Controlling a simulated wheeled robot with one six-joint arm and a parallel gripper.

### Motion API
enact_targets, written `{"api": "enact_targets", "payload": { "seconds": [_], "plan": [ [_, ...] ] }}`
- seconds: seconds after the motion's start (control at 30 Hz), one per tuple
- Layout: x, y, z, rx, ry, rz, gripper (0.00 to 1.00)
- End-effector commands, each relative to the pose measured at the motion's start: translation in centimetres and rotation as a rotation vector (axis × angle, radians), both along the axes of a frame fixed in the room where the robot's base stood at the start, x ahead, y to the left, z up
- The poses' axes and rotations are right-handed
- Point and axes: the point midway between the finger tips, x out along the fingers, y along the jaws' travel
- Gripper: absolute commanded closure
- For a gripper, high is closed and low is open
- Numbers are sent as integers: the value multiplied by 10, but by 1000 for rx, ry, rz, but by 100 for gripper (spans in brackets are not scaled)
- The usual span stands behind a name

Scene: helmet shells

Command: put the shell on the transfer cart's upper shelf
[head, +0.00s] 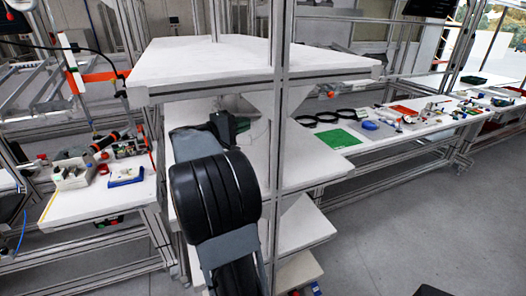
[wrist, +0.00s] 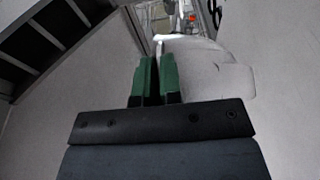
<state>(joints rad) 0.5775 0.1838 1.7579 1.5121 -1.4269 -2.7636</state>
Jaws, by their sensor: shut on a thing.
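A pale, rounded shell (wrist: 222,78) shows in the wrist view, just beyond and right of the green fingers. My gripper (wrist: 158,78) is shut on it, with a narrow gap between the fingers; the pinched edge is hard to make out. In the head view my gripper (head: 240,124) is between the white topmost board (head: 200,62) of the shelved frame and the white shelf (head: 305,172) below it. The shell blends into the white boards there, and my arm and a post partly cover this spot. I cannot tell whether the shell touches the shelf.
A grey upright post (head: 279,120) stands close to the right of my gripper. The topmost board hangs over it. A bench with a green mat (head: 338,139) and black rings (head: 350,114) is at right. A workbench (head: 100,196) with parts is at left.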

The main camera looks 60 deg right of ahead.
Motion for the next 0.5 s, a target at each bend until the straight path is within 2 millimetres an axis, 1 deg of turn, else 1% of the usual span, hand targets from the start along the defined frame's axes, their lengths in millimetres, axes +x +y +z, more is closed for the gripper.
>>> {"api": "enact_targets", "payload": {
  "seconds": [0.03,0.1,0.33,0.5],
  "plan": [
    [0,0,-9,-1,0,1,100],
    [0,0,-18,-2,1,1,100],
    [-1,-1,-35,-1,-1,-3,100],
    [-2,-2,-60,0,1,-5,100]
  ]
}}
